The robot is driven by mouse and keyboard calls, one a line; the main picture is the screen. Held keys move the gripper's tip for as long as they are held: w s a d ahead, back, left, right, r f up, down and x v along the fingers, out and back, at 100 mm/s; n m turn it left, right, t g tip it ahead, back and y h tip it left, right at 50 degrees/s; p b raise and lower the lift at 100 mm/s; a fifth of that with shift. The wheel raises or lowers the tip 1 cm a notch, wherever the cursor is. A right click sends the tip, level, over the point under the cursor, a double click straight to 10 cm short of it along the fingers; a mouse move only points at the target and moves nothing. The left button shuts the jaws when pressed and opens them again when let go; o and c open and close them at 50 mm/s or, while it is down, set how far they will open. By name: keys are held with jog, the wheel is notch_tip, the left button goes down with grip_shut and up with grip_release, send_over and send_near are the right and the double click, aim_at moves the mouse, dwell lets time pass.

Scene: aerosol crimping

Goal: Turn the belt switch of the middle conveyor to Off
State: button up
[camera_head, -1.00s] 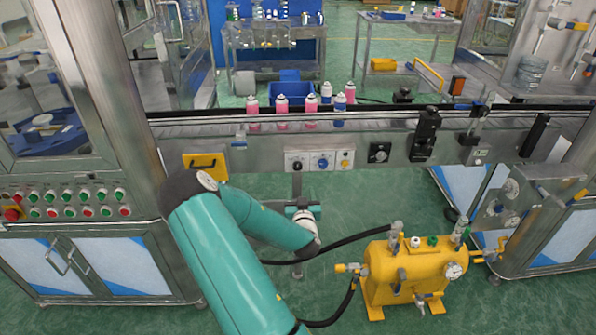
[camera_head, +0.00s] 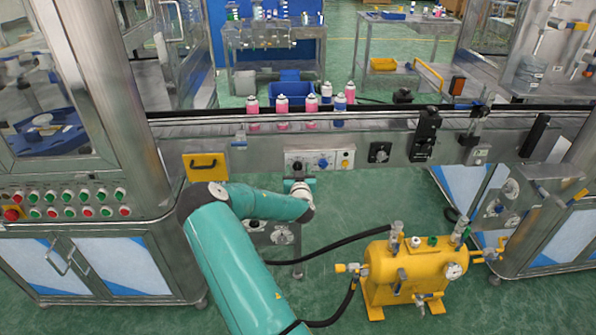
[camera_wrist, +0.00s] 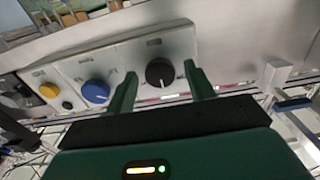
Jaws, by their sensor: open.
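The control panel (camera_head: 335,155) is a light plate on the front of the middle conveyor (camera_head: 220,133). In the wrist view the panel (camera_wrist: 125,58) carries a black knob (camera_wrist: 160,72), a blue knob (camera_wrist: 95,91) and a yellow button (camera_wrist: 49,90). The black knob has a white mark toward the lower edge of the picture. The labels are too small to read. My gripper (camera_wrist: 161,76) is open, with one green finger on each side of the black knob; contact cannot be told. In the head view my gripper (camera_head: 300,184) is just below the panel's left end.
Pink cans (camera_head: 282,104) and a blue can (camera_head: 340,103) stand on the conveyor. A yellow tank (camera_head: 413,270) with hoses stands on the floor at right.

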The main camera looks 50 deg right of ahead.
jog(key=c, duration=1)
jog(key=shift+n, duration=0.3)
jog(key=n, duration=0.9)
jog(key=shift+n, duration=0.3)
jog(key=o, duration=1)
jog(key=shift+a, duration=0.1)
